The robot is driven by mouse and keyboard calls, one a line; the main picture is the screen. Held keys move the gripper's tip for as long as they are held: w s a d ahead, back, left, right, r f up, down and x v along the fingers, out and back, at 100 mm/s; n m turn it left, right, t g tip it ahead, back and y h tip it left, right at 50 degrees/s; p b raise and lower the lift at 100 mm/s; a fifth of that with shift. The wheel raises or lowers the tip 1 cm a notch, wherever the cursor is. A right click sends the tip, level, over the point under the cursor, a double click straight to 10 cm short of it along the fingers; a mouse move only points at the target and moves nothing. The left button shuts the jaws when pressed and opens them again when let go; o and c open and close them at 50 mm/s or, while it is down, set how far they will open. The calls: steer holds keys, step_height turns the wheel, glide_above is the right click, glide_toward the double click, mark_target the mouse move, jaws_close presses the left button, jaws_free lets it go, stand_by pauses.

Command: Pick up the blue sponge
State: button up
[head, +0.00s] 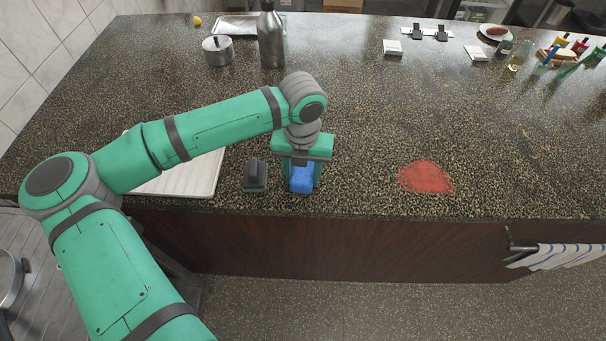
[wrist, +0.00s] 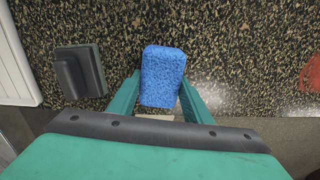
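The blue sponge (head: 302,179) lies on the speckled counter close to its front edge, right of a dark scrubber-like block. In the wrist view the sponge (wrist: 163,77) sits between the two green fingers, its far end reaching past their tips. My gripper (head: 303,182) points down over the sponge. In the wrist view my gripper (wrist: 160,90) is open, with a finger on each side of the sponge. A narrow gap shows at the right finger; I cannot tell whether the left finger touches.
The dark block (head: 255,175) stands just left of the sponge. A white ribbed tray (head: 190,180) lies further left, partly under my arm. A red stain (head: 426,177) marks the counter on the right. A steel bottle (head: 271,40) and a pot (head: 218,51) stand at the back.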

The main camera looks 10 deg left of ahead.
mark_target(302, 173)
steer(key=shift+c, duration=0.6)
steer(key=shift+r, duration=0.5)
step_height(302, 173, up, 2)
steer(key=s+d+r, duration=0.7)
steer(key=d+r, duration=0.3)
steer(key=d, duration=0.2)
steer(key=shift+s, duration=0.15)
